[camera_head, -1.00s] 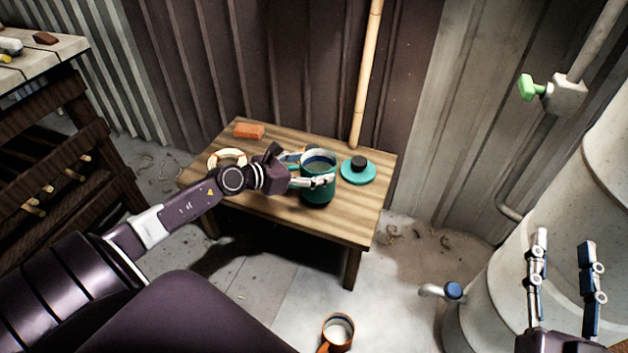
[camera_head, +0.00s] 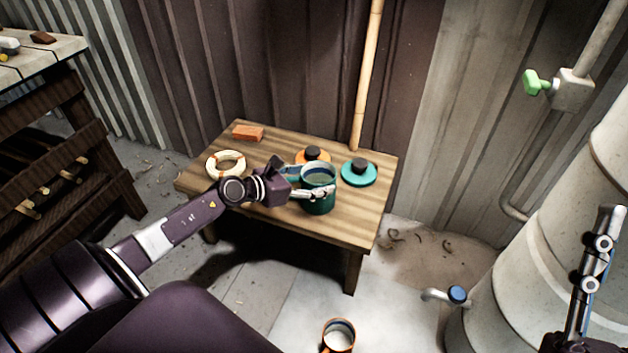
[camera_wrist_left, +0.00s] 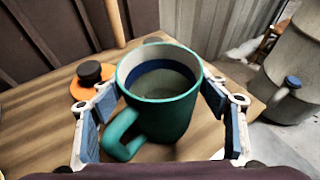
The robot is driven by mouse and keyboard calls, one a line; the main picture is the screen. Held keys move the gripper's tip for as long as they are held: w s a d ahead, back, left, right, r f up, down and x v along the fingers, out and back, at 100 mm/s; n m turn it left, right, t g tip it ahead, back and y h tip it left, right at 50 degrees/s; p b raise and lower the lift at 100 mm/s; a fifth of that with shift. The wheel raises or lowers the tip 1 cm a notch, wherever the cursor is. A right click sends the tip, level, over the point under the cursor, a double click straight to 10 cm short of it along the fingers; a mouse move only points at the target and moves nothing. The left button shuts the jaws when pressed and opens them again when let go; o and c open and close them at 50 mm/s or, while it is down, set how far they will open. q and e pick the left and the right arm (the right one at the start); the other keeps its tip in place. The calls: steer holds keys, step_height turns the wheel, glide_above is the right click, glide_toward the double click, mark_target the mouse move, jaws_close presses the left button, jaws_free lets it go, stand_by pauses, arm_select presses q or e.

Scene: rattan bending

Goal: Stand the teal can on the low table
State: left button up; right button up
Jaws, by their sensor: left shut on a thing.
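The teal can (camera_head: 318,203), a mug shape with a side handle, is upright at the low table (camera_head: 345,225), over its front right part. My left gripper (camera_head: 314,192) is shut on it, one finger on each side of the body. The left wrist view looks into the can (camera_wrist_left: 160,110); its handle points toward the wrist, and the fingers (camera_wrist_left: 165,115) flank it. I cannot tell whether its base touches the wood. My right gripper (camera_head: 595,275) is at the right edge, away from the table, seen edge-on, so its opening is unclear.
A teal lid (camera_head: 359,175), an orange lid (camera_head: 312,154), a cream ring (camera_head: 226,164) and an orange block (camera_head: 248,132) lie on the table. A bamboo pole (camera_head: 367,75) stands behind. An orange mug (camera_head: 339,335) is in front, below the table.

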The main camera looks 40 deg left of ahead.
arm_select(q)
steer(key=shift+w+r, duration=0.1)
steer(key=shift+r, duration=0.05)
steer(key=o, duration=2.1)
